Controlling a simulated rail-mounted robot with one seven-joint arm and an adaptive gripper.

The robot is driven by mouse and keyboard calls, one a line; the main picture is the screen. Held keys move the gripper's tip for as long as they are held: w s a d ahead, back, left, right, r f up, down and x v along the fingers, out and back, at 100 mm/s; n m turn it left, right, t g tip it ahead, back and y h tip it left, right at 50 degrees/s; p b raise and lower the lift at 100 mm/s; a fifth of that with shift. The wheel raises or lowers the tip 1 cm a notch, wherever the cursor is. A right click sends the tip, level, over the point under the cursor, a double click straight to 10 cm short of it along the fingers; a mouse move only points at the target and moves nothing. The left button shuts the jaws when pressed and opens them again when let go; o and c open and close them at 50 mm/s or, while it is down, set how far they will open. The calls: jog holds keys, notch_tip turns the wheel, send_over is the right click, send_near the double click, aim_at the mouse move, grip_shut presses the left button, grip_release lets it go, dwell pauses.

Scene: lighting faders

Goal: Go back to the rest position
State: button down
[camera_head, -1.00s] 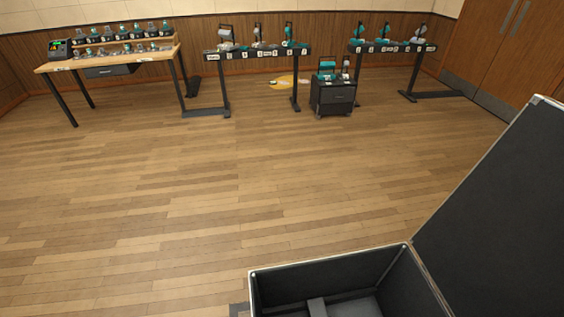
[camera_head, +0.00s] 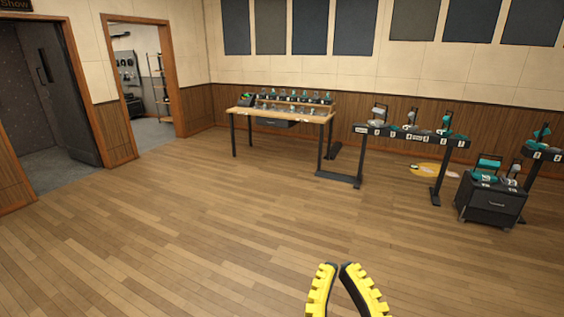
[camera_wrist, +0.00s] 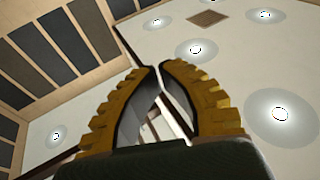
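My gripper (camera_head: 338,266) shows at the bottom of the head view, with yellow ribbed fingers pointing up. In the wrist view, the two curved fingers of my gripper (camera_wrist: 159,70) lean together so their tips nearly meet. Nothing is held between them; only ceiling shows through the gap. The gripper is over open floor, well apart from the furniture.
A wooden workbench (camera_head: 248,111) with small devices stands at the back. A black narrow table (camera_head: 395,135) and a black rolling cabinet (camera_head: 492,203) stand to its right. Open doorways are on the left. The wooden floor (camera_head: 200,230) between is clear.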

jog(key=s+r+t+p, duration=0.1)
jog(key=s+r+p, duration=0.2)
jog(key=r+p, duration=3.1)
notch_tip(320, 180, up, 4)
jog(key=shift+r+t+p, duration=0.1)
jog(key=shift+t+p, duration=0.2)
